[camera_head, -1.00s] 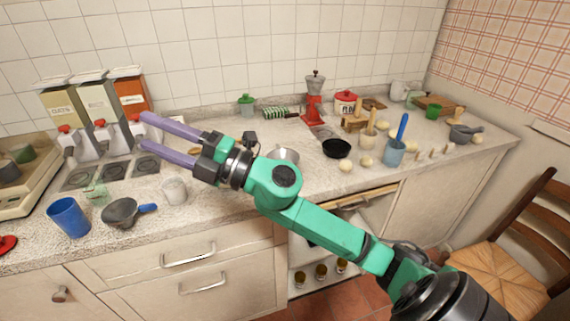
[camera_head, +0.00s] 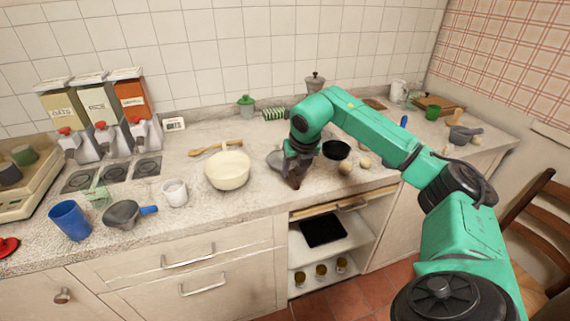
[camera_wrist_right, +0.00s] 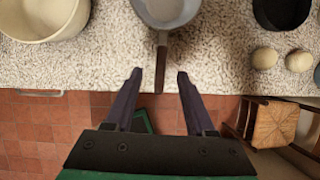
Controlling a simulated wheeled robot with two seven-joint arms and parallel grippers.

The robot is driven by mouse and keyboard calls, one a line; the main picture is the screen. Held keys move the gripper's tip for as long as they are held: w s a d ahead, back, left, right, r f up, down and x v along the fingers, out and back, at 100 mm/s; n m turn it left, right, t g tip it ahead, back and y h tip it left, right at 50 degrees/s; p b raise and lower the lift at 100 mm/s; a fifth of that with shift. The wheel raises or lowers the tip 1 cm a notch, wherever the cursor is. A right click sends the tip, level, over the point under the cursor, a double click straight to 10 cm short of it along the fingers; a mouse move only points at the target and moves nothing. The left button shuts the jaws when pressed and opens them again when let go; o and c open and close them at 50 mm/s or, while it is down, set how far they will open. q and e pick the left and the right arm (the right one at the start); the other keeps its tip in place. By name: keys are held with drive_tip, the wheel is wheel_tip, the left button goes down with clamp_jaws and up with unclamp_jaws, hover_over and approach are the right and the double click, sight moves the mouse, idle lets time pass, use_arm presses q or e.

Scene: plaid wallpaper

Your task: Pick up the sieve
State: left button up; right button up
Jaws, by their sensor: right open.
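A grey round pan-like piece with a long brown handle, which looks like the sieve (camera_wrist_right: 167,10), lies on the counter at the top of the right wrist view. In the head view its grey edge (camera_head: 274,160) shows beside my right gripper, which hides the rest. My right gripper (camera_wrist_right: 159,77) is open and empty. In the right wrist view its fingertips lie either side of the handle's end, near the counter's front edge; I cannot tell whether they touch it. In the head view my right gripper (camera_head: 293,178) points down there. My left gripper is not in view.
A cream bowl (camera_head: 228,172) stands left of the sieve, with a wooden spoon (camera_head: 215,148) behind it. A black bowl (camera_head: 337,150) and pale round items (camera_head: 345,168) are at right. A dark scoop-like piece with a blue handle (camera_head: 122,214) lies at left.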

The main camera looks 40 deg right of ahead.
sight(293, 177)
drive_tip(key=p+x, duration=0.1)
drive_tip(key=x, duration=0.3)
drive_tip(key=shift+f+p, duration=0.15)
drive_tip(key=shift+p, duration=0.2)
drive_tip(key=shift+w+d+f, duration=0.1)
drive_tip(key=shift+w+f, duration=0.05)
drive_tip(key=shift+f, duration=0.25)
drive_tip(key=shift+r, duration=0.1)
clamp_jaws()
